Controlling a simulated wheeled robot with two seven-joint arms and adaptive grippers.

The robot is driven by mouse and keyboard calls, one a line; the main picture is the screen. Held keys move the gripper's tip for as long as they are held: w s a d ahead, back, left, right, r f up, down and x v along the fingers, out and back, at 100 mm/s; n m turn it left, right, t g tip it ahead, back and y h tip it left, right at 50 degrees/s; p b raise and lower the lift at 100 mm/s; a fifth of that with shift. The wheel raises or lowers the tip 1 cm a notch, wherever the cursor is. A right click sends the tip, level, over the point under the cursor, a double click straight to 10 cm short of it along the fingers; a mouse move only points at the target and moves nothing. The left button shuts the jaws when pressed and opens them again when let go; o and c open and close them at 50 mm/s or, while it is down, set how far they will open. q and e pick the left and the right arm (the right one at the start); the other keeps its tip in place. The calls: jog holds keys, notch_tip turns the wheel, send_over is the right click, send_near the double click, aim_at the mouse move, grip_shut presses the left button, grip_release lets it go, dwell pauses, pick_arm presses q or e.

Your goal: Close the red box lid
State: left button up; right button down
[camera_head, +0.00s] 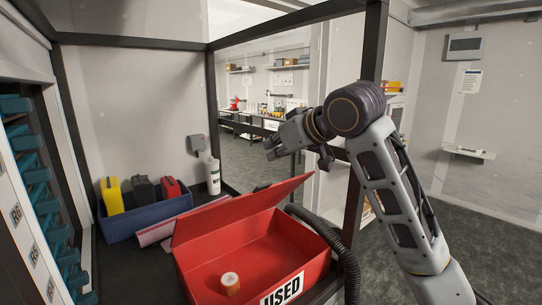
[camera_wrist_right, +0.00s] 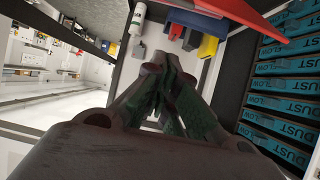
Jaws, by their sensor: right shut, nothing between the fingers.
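The red box (camera_head: 250,254) stands on the bench with a "USED" label on its front. Its red lid (camera_head: 235,208) is open, raised and tilted at the back of the box. A small orange-and-white cylinder (camera_head: 230,283) lies inside the box. My right gripper (camera_head: 272,150) is above and behind the raised lid, apart from it. In the wrist view the right gripper (camera_wrist_right: 166,68) has its fingers together with nothing between them. A red panel, likely the lid (camera_wrist_right: 245,18), crosses the upper right of that view. My left gripper is not in view.
A blue bin (camera_head: 150,219) with yellow, black and red items stands behind the box at left. A pink roll (camera_head: 160,233) and a white bottle (camera_head: 212,176) are near it. A black hose (camera_head: 338,250) runs along the box's right side. Dark frame posts (camera_head: 212,120) surround the bench.

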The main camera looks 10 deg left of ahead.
jog(key=p+x, duration=0.3)
jog(key=x, duration=0.6)
jog(key=shift+s+d+f, duration=0.45)
jog(key=shift+d+f, duration=0.05)
jog(key=shift+f, duration=0.25)
jog(key=shift+s+d+f, duration=0.45)
jog(key=shift+d+f, duration=0.1)
jog(key=shift+f, duration=0.15)
jog(key=shift+f, duration=0.1)
